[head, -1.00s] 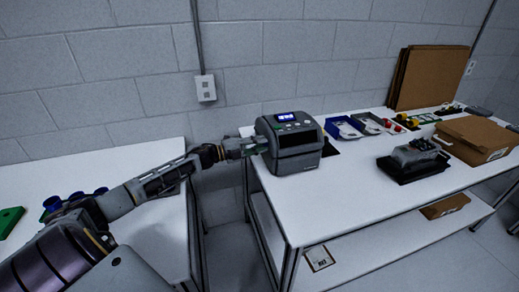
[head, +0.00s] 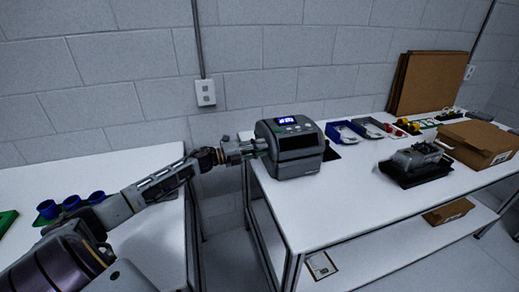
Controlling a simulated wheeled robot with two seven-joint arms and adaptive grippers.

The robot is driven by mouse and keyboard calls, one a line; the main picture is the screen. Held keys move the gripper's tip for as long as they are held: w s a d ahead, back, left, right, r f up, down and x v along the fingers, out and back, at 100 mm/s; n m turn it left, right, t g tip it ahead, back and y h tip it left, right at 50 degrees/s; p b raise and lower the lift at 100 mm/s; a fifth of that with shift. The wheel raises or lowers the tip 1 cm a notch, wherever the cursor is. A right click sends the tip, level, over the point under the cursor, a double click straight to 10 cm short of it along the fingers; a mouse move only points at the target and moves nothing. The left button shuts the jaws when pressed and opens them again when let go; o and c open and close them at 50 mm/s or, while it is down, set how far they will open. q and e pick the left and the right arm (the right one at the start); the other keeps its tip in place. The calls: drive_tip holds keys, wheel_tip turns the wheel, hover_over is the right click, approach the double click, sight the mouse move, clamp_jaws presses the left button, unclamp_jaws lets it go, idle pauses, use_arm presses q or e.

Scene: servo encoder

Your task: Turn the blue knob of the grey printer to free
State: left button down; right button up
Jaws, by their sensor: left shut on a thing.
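The grey printer (head: 296,160) stands near the left end of the right-hand white table, with its small blue screen lit on top. My left gripper (head: 258,149) reaches in from the left and meets the printer's left side. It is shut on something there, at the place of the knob. The blue knob itself is hidden by the fingers, so I cannot see how it is turned. My right gripper is not in view.
The right-hand white table (head: 340,206) also holds a blue bin (head: 342,139), a dark device on a black base (head: 414,164) and a cardboard box (head: 481,142). Blue cups (head: 72,203) stand on the left table. A gap separates the tables.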

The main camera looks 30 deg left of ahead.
use_arm(q)
drive_tip(key=c, duration=1.4)
unclamp_jaws()
drive_tip(key=shift+f, duration=0.1)
drive_tip(key=shift+o, duration=0.8)
drive_tip(key=v, duration=1.2)
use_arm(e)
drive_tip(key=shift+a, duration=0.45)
